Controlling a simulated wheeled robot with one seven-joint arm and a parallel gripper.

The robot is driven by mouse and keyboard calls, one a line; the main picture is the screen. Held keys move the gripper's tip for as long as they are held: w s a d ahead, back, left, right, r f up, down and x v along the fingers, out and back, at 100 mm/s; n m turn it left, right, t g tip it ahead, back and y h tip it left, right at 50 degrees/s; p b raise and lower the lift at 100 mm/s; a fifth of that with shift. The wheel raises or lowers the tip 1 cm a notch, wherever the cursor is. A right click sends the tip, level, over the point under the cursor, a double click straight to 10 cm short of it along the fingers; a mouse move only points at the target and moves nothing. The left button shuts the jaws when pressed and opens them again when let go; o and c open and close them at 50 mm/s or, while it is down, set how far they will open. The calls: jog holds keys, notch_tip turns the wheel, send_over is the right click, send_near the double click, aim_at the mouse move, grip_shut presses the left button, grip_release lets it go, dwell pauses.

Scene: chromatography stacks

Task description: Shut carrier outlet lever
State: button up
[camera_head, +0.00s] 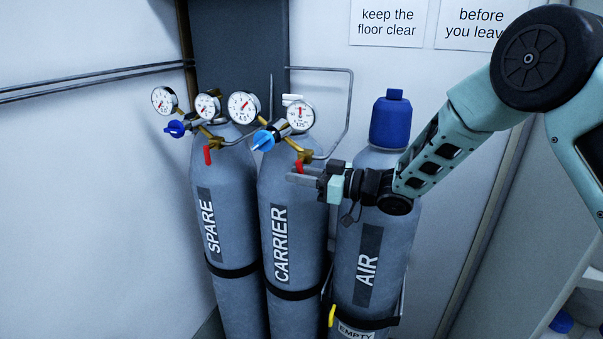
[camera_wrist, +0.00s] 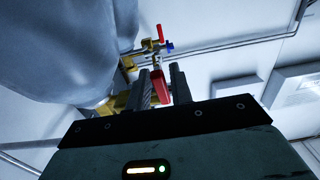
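The carrier cylinder (camera_head: 281,232) stands in the middle, labelled CARRIER, with a brass regulator, two gauges and a light blue knob (camera_head: 264,140). Its red outlet lever (camera_head: 300,162) hangs below the right gauge. My gripper (camera_head: 303,175) reaches in from the right at that lever. In the wrist view the red lever (camera_wrist: 161,86) shows between my two fingers (camera_wrist: 161,84), which are a small distance apart. Whether the fingers touch it is not clear. The lever's upper end joins brass fittings beyond the fingertips.
The spare cylinder (camera_head: 210,225) stands at left with its own red lever (camera_head: 208,155) and dark blue knob (camera_head: 175,128). The air cylinder (camera_head: 372,240), capped in blue, stands at right under my arm. Thin wall pipes (camera_head: 350,105) run close behind the regulators.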

grip_shut()
jog(key=shift+f+b, duration=0.4)
jog(key=shift+b, duration=0.8)
jog(key=y+b, duration=0.1)
jog(key=b, duration=0.1)
jog(key=shift+w+a+t+b, duration=0.1)
jog(key=shift+a+t+b, duration=0.05)
jog(key=shift+t+b, duration=0.2)
jog(key=shift+a+y+b, duration=0.1)
jog(key=shift+y+b, duration=0.4)
jog(key=shift+b, duration=0.5)
jog(key=shift+r+y+b, duration=0.3)
jog(key=shift+b, duration=0.1)
grip_release()
